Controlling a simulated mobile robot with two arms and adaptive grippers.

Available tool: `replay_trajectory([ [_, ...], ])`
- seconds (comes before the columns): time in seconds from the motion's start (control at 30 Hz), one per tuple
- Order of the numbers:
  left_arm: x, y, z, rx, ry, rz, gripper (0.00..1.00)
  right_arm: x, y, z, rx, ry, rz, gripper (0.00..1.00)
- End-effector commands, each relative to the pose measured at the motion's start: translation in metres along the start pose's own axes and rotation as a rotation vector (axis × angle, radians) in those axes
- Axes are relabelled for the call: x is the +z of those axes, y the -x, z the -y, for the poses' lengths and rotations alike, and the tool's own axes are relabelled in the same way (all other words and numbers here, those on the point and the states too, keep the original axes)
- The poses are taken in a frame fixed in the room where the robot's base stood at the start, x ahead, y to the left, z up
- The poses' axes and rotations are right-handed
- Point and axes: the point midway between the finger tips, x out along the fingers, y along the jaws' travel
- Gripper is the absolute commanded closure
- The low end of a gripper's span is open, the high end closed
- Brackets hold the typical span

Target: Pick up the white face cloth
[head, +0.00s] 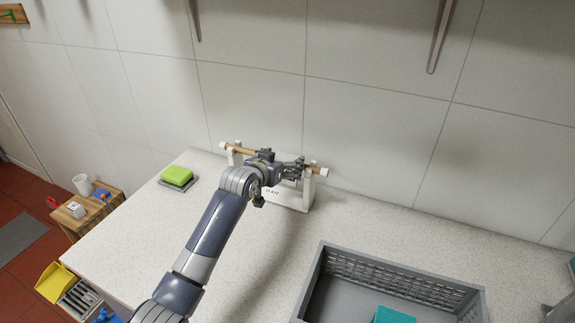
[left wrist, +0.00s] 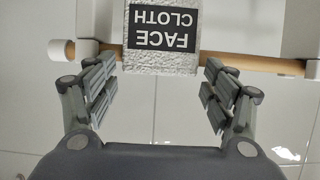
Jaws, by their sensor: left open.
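The white face cloth (left wrist: 160,63) has a textured surface and a black label reading FACE CLOTH, upside down in the left wrist view. It hangs at a wooden rod (left wrist: 250,62), which also shows in the head view (head: 240,150). My left gripper (head: 296,170) is at the rod and hides the cloth in the head view. In the left wrist view, its fingers (left wrist: 160,72) are open, one on each side of the cloth, with gaps between. A dark grey part at the lower right edge of the head view may be my right gripper, but it is cut off.
The rod sits on a white stand (head: 308,190) near the tiled wall. A grey crate (head: 400,262) with a teal item (head: 393,315) stands at the front right. A green block (head: 176,175) lies on a dish at the left. The counter between is clear.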

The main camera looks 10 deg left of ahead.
Motion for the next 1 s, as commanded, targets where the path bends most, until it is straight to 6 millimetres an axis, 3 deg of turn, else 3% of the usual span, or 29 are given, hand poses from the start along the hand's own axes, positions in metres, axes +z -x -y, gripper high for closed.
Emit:
replay_trajectory([
  [0.37,0.001,-0.006,-0.001,0.001,0.0,0.0,0.23,0.009,0.002,-0.004,0.004,0.003,0.015,0.41],
  [0.53,0.001,-0.006,-0.001,0.001,0.0,0.001,0.57,0.009,0.002,-0.004,0.004,0.002,0.014,0.41],
  [0.87,-0.002,-0.005,0.0,0.0,0.0,0.0,0.57,0.008,0.001,-0.004,0.004,0.002,0.012,0.41],
  [1.0,-0.018,0.0,0.0,0.0,-0.002,-0.006,0.57,0.008,-0.005,-0.003,0.004,0.001,0.011,0.41],
])
